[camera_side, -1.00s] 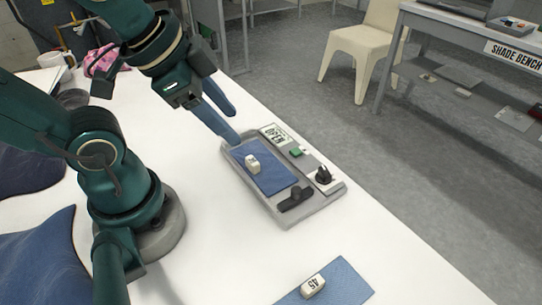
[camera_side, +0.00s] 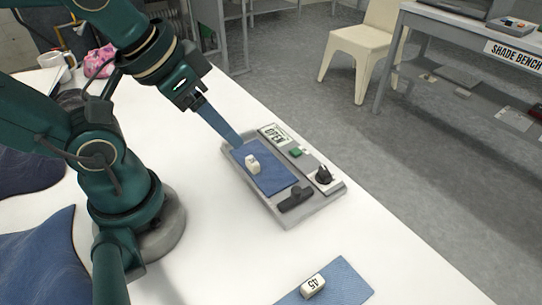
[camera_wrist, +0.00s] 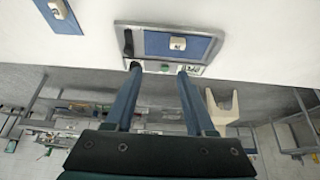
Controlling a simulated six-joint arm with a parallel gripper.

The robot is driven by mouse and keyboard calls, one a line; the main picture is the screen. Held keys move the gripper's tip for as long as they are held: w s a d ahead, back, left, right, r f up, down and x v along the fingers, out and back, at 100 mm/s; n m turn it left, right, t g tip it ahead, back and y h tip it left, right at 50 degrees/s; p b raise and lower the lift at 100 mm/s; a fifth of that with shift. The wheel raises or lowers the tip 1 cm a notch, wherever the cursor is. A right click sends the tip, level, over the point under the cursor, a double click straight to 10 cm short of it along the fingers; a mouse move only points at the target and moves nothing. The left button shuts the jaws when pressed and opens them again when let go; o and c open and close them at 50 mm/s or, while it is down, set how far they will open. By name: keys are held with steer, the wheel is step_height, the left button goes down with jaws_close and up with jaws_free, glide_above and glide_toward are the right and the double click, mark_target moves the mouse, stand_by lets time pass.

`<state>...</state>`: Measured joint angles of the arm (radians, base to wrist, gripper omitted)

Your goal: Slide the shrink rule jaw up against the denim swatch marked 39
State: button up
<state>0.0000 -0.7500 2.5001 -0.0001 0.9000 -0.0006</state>
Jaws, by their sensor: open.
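A grey tray-like device (camera_side: 254,202) lies on the white table, with a blue denim swatch (camera_side: 279,182) flat inside it. A white block (camera_side: 252,163) sits on this swatch; its marking is not legible. A black bar with a raised grip, seemingly the shrink rule jaw (camera_side: 296,199), lies across the tray's near end beside the swatch edge; the wrist view shows it at the left end (camera_wrist: 128,42). I cannot tell whether bar and swatch touch. My gripper (camera_wrist: 158,68) is open and empty, its blue fingers pointing down near the tray's far end in the side view.
The tray's right strip carries an OPEN sign (camera_side: 273,134), a green button (camera_side: 296,152) and a black knob (camera_side: 323,175). Another denim swatch (camera_side: 345,285) with a block marked 45 (camera_side: 312,286) lies in front. Dark cloth (camera_side: 40,255) lies at left. Table between is clear.

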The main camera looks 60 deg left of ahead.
stand_by(0.4)
steer(key=n+g, duration=0.3)
steer(key=g, duration=0.3)
glide_above(297, 189)
step_height(297, 189, down, 7)
steer(key=shift+f, duration=2.5)
